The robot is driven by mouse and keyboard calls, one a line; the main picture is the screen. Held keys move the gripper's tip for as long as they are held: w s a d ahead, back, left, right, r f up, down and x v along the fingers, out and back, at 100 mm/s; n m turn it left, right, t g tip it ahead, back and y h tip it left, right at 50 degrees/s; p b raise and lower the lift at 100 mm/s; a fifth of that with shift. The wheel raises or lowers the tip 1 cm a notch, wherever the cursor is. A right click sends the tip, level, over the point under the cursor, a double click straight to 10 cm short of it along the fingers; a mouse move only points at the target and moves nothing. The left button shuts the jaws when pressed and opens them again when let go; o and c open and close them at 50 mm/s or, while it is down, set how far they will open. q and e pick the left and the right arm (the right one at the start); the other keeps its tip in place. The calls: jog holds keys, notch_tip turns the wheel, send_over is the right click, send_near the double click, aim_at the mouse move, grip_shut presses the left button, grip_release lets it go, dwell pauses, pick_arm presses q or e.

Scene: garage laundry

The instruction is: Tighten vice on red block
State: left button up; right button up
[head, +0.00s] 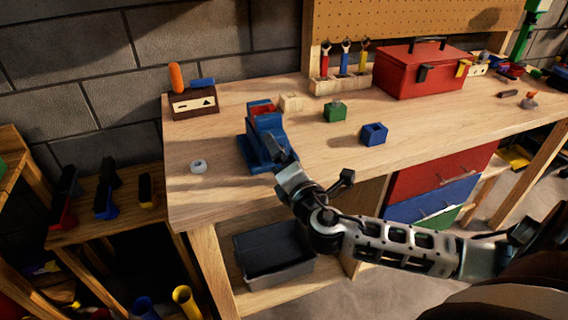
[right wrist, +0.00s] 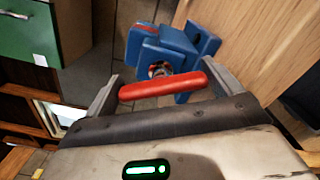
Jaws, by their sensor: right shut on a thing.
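A blue vice (head: 252,150) stands near the front left of the wooden workbench, with a red block (head: 263,109) at its top, between the jaws. The vice (right wrist: 160,48) also shows in the right wrist view, with a red handle bar (right wrist: 165,87) in front of its screw. My right gripper (head: 279,152) is at the front of the vice. In the right wrist view its fingers (right wrist: 162,80) are shut on the handle bar, one at each end. The gripper hides the handle in the head view. My left gripper is in neither view.
On the workbench (head: 220,195), a white tape roll (head: 198,166) lies left of the vice. A green block (head: 335,111), a blue block (head: 374,133) and a pale wooden block (head: 291,101) stand to its right. A red toolbox (head: 422,72) is further back. A grey bin (head: 273,255) sits below.

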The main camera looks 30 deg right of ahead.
jog(key=o, duration=0.7)
jog(key=shift+s, duration=0.1)
